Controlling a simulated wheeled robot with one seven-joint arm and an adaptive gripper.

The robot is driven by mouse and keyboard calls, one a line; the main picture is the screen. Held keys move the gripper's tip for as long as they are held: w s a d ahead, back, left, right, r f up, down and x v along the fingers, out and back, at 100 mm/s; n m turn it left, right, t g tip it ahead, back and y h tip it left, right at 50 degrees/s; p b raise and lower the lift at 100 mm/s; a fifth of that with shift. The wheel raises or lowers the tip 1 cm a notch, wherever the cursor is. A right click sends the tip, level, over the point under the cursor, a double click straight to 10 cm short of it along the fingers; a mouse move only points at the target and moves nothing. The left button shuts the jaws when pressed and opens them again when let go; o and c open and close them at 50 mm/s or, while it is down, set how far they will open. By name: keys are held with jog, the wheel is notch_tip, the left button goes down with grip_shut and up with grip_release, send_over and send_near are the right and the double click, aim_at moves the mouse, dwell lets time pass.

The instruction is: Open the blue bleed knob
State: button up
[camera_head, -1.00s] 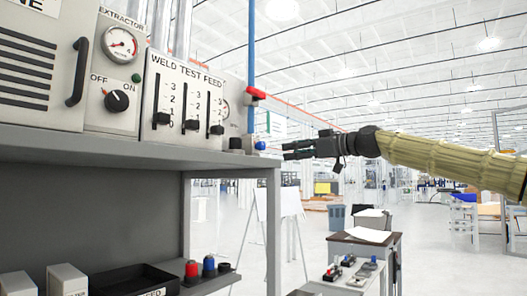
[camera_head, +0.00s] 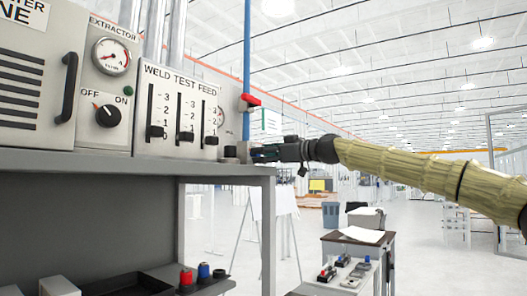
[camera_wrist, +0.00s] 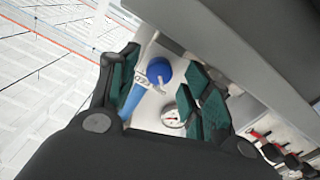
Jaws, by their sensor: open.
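The blue bleed knob (camera_wrist: 159,70) shows in the wrist view as a round blue cap between my gripper's fingers. In the head view my gripper hides most or all of it. My gripper (camera_wrist: 162,88) is open, with green-padded fingers on either side of the knob in the picture. I cannot tell whether they touch it. In the head view, my gripper (camera_head: 258,154) reaches in from the right to the shelf's right end, beside the weld test feed panel (camera_head: 177,110).
A blue pipe (camera_head: 246,50) with a red handle (camera_head: 251,101) rises behind the knob's place. A dark round knob (camera_head: 230,152) stands just left of my gripper. A gauge (camera_wrist: 173,118) lies near the fingers in the wrist view. The shelf edge (camera_head: 150,166) runs below.

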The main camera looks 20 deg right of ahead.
jog(key=shift+w+a, duration=0.1)
jog(key=shift+w, duration=0.15)
jog(key=c, duration=1)
jog(key=shift+m, duration=0.4)
jog(key=m, duration=0.3)
jog(key=shift+r+m+b, duration=0.1)
jog(key=shift+m+b, duration=0.25)
jog(key=shift+m, duration=0.05)
jog(key=m, duration=0.4)
jog(key=shift+s+r+m, duration=0.1)
jog(key=shift+m, duration=0.2)
jog(key=m, duration=0.3)
jog(key=shift+m, duration=0.3)
jog(key=m+p, duration=0.1)
jog(key=m, duration=0.4)
jog(key=shift+p, duration=0.4)
